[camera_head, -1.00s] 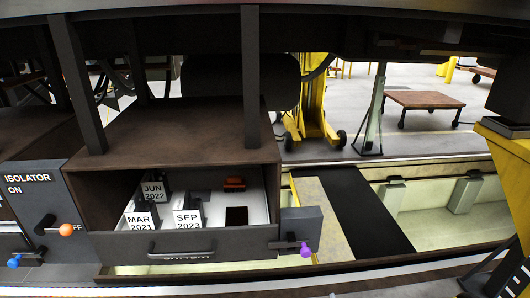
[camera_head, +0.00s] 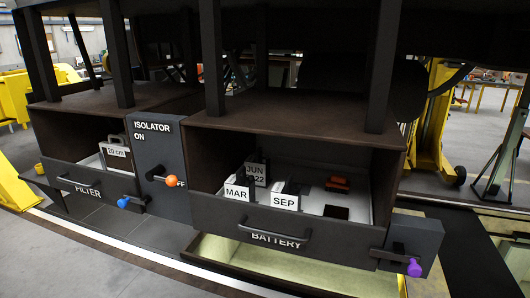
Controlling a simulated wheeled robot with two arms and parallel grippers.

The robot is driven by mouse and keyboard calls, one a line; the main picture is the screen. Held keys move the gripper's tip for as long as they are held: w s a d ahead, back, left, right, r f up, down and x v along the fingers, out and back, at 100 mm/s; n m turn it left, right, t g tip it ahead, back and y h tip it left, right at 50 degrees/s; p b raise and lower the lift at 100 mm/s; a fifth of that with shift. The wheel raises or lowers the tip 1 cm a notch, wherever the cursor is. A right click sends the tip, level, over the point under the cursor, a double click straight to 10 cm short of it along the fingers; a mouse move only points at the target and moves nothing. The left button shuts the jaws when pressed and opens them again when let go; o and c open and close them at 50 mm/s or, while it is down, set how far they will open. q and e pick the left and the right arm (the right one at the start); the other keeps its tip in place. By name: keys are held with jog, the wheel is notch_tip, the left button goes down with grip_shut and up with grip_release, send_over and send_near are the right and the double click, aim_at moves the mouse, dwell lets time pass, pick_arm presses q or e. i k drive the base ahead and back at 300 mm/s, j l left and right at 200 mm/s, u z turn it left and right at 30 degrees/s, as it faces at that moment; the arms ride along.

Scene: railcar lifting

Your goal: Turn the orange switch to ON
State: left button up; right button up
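The orange switch (camera_head: 171,180) is a dark lever with an orange ball at its tip. It is mounted on the dark isolator panel (camera_head: 152,146) in the middle left of the head view. The panel reads ISOLATOR and ON at its upper part, with OFF at the right. The lever points right, and its orange ball partly covers the OFF label. Neither of my grippers shows in the head view.
An open BATTERY drawer (camera_head: 280,238) with dated blocks is right of the panel. An open FILTER drawer (camera_head: 83,195) is left. A blue-knobbed lever (camera_head: 124,202) and a purple-knobbed lever (camera_head: 414,268) stick out nearby. Grey floor (camera_head: 50,255) is clear at lower left.

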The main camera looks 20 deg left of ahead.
aim_at(162, 179)
jog(key=u, duration=1.25)
